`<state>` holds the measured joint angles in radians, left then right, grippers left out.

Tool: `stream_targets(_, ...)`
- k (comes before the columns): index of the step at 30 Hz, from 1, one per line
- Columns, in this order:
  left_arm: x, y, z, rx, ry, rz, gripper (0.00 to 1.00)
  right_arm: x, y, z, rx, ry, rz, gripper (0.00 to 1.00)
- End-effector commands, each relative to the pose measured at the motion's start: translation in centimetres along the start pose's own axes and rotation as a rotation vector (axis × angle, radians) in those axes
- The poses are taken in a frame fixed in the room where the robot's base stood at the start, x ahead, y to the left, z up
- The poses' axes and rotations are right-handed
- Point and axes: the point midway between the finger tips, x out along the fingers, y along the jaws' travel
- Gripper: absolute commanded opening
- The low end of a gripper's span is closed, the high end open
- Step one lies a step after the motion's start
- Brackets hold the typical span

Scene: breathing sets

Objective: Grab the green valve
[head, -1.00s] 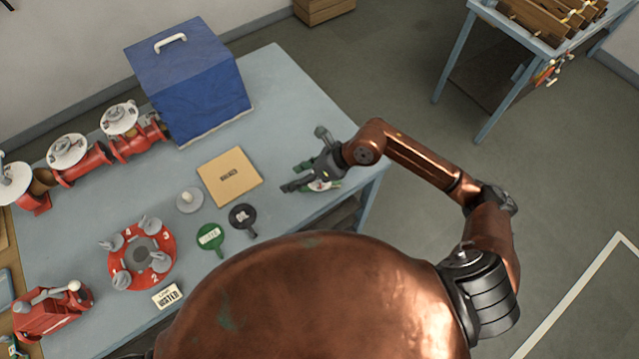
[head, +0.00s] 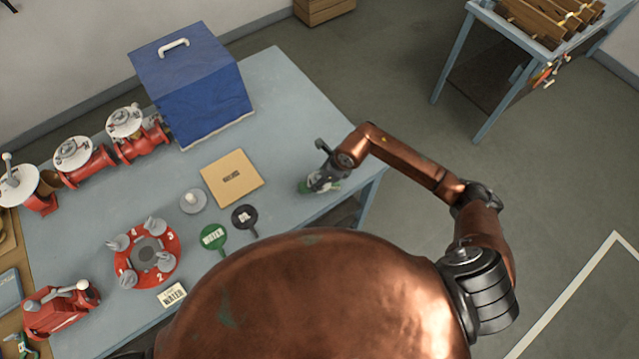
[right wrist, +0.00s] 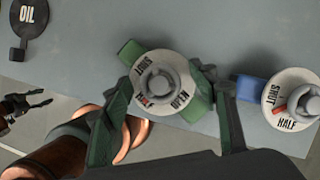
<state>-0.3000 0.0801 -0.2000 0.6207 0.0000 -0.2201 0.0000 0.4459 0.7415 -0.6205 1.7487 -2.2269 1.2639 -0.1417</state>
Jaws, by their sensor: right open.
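The green valve (right wrist: 160,78) lies on the table, with a green body and a round pale dial marked SHUT, HALF and OPEN around a grey knob. In the head view it is mostly hidden under my right gripper (head: 322,180). In the right wrist view, the open fingers of my right gripper (right wrist: 168,88) reach down on both sides of the dial, and I cannot tell whether they touch it. A small dark two-pronged gripper, seemingly my left one (right wrist: 26,104), shows at the left edge of the right wrist view. The head view does not show it.
A blue valve (right wrist: 290,100) sits close to the right of the green one. A black OIL tag (right wrist: 24,20) and a green WATER tag (head: 213,237) lie on the table. The table edge is near.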

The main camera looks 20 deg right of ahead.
Motion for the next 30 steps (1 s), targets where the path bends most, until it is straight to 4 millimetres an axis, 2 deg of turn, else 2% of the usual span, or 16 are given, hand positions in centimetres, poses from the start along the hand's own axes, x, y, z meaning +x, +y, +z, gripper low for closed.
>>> stream_targets(6, 0.03, 0.02, -0.01, 0.0, 0.0, 0.0, 0.46, 0.14, 0.0, -0.01, 0.0, -0.001, 0.0, 0.54)
stream_targets(30, 0.03, 0.03, 0.01, 0.0, 0.0, 0.0, 0.46, 0.08, -0.02, 0.01, 0.001, -0.001, 0.0, 0.0)
